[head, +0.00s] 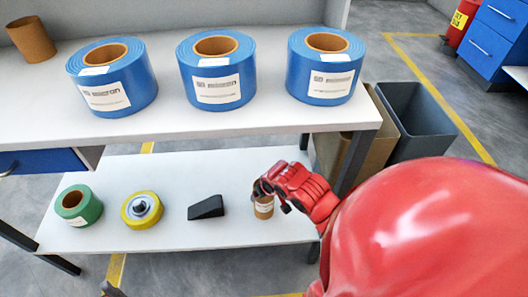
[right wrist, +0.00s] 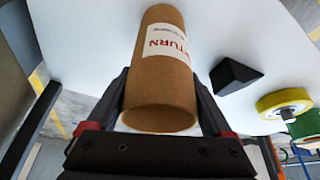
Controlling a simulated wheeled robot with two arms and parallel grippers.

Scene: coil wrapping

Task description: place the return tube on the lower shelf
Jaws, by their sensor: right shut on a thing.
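The return tube (head: 264,208) is a small brown cardboard cylinder with a white label. It is upright at the right part of the lower shelf (head: 160,235). My red right gripper (head: 267,190) is shut on it and hides part of its upper end. In the right wrist view the tube (right wrist: 160,75) lies between the two dark fingers (right wrist: 163,100), with part of its red-lettered label showing. I cannot tell whether its base touches the shelf.
A black wedge (head: 207,208), a yellow roll (head: 141,209) and a green roll (head: 78,206) stand left of the tube on the shelf. The upper table (head: 200,122) carries blue coils (head: 215,70) and a brown core (head: 31,40). Bins (head: 415,120) stand at the right.

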